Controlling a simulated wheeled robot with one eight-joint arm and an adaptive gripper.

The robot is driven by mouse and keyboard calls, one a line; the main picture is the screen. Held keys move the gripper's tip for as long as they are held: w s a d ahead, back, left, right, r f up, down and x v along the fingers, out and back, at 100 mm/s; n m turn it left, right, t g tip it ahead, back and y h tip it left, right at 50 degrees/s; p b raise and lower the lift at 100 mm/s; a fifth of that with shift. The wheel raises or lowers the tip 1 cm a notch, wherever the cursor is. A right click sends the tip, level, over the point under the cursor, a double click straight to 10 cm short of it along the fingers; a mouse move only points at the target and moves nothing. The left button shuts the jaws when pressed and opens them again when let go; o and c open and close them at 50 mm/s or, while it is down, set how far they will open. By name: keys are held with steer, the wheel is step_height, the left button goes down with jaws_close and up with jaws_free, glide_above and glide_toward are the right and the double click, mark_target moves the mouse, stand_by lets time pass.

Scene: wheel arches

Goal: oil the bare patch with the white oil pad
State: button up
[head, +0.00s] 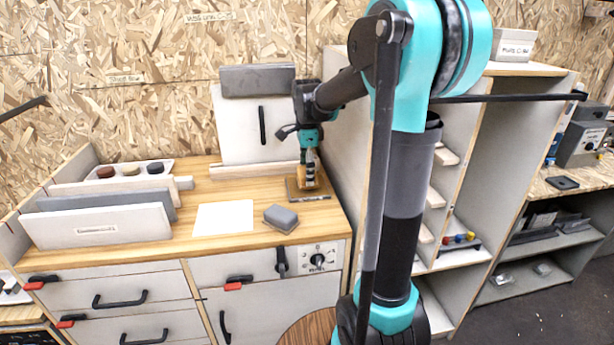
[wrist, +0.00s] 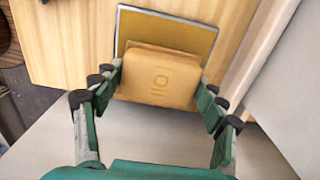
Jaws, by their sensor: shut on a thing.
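A pale rectangular patch (head: 223,217) lies on the bench top, left of my gripper.
A grey block (head: 281,218) lies right of the pale patch. Grey and white upright boards (head: 98,227) stand at the left, before a tray with several dark pads (head: 130,169). A white board (head: 250,135) leans at the back. A shelf unit (head: 445,185) stands close right.

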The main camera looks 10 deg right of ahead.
steer(key=shift+r, duration=2.65)
